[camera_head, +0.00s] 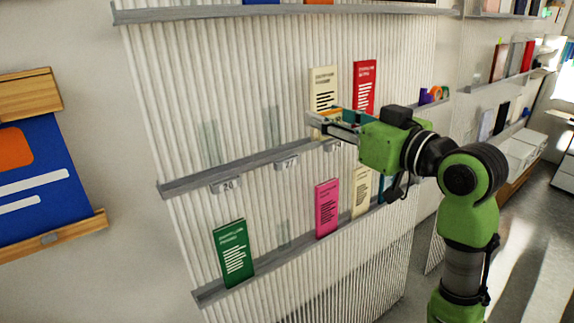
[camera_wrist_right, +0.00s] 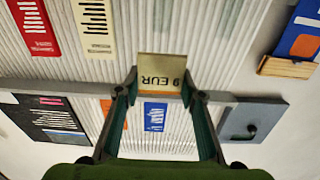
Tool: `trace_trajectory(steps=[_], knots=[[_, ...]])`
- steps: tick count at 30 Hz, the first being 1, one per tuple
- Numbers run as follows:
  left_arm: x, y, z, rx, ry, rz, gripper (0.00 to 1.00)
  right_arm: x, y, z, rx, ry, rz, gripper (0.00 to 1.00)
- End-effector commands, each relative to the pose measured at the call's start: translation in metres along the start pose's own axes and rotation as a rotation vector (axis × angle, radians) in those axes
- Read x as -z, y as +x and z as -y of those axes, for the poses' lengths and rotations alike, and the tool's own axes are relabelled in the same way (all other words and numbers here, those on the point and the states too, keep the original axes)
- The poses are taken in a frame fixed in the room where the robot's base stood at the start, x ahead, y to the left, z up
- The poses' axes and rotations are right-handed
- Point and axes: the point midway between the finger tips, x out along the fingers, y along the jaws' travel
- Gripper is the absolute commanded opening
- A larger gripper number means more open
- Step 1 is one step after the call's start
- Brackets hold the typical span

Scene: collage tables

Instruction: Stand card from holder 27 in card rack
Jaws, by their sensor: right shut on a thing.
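My right gripper (camera_head: 318,122) is in front of the middle ledge, beside the cream card. In the right wrist view the gripper (camera_wrist_right: 160,92) is shut on a small tan card (camera_wrist_right: 160,72) reading "9 EUR", which appears upside down there. The label of holder 27 (camera_head: 286,163) is on the middle ledge (camera_head: 255,162). The clear holder above it (camera_head: 273,124) looks empty. I cannot tell for sure which thing is the card rack. My left gripper is out of view.
A cream card (camera_head: 322,82) and a red card (camera_head: 364,82) stand behind the gripper. Green (camera_head: 233,252) and pink (camera_head: 327,208) cards stand on the lower ledge. A wooden holder with a blue poster (camera_head: 35,185) is at left. The ledge above label 26 (camera_head: 225,186) is clear.

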Motion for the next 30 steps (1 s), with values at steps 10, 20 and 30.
trace_trajectory(steps=[10, 20, 30], knots=[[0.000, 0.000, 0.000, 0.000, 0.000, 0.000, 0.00, 0.002, 0.000, 0.000, 0.003, 0.001, 0.000, 0.28], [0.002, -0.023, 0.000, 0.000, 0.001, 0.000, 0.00, -0.017, 0.060, 0.002, 0.007, 0.009, 0.004, 0.28], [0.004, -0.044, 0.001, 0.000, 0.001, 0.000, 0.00, -0.066, 0.124, 0.001, 0.004, 0.005, 0.003, 0.28]])
